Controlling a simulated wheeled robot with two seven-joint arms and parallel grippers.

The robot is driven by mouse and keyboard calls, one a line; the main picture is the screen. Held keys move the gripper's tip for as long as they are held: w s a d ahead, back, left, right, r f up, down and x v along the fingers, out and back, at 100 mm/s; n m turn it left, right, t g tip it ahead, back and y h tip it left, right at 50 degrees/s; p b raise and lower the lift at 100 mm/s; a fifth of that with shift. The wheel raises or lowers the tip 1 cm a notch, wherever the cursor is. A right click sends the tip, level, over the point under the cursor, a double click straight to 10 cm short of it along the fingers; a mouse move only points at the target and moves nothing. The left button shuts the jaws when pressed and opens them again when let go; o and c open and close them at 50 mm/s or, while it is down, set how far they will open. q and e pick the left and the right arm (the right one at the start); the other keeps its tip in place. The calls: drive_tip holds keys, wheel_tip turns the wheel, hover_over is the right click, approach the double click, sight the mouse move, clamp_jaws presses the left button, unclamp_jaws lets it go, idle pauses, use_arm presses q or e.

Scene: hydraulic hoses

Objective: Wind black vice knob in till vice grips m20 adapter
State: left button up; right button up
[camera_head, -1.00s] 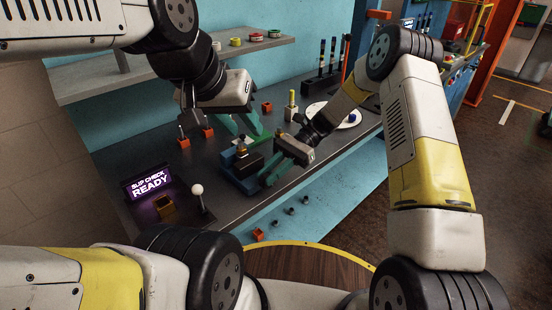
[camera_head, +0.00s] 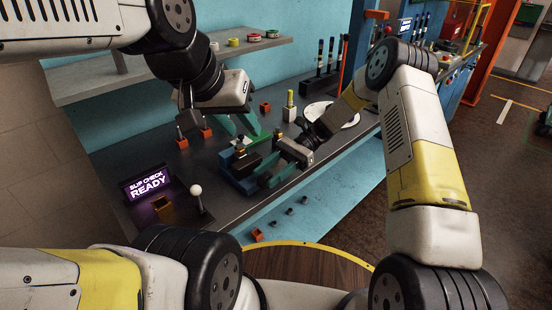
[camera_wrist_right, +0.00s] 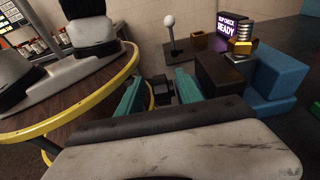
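The blue vice (camera_head: 236,182) with dark jaws stands near the bench's front edge. The brass threaded M20 adapter (camera_head: 240,151) stands upright at its jaws; it also shows in the right wrist view (camera_wrist_right: 241,42). The black vice knob (camera_wrist_right: 162,90) lies between the teal fingers of my right gripper (camera_wrist_right: 159,92). The fingers look apart around it, with narrow gaps; firm contact is not visible. In the head view, my right gripper (camera_head: 272,174) is at the vice's right side. My left gripper (camera_head: 237,123) is open and empty behind the vice, above the bench.
A "SLIP CHECK READY" sign (camera_head: 148,184), a brass-coloured box (camera_head: 164,210) and a white-knobbed lever (camera_head: 197,192) stand left of the vice. A green block (camera_head: 252,137) is close behind it. A white plate (camera_head: 342,116) lies farther right. Small fittings sit below the bench edge.

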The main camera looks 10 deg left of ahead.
drive_tip(key=shift+w, duration=0.1)
drive_tip(key=v, duration=0.7)
drive_tip(key=shift+w+d, duration=0.1)
drive_tip(key=shift+w, duration=0.1)
drive_tip(key=shift+d+r, duration=0.1)
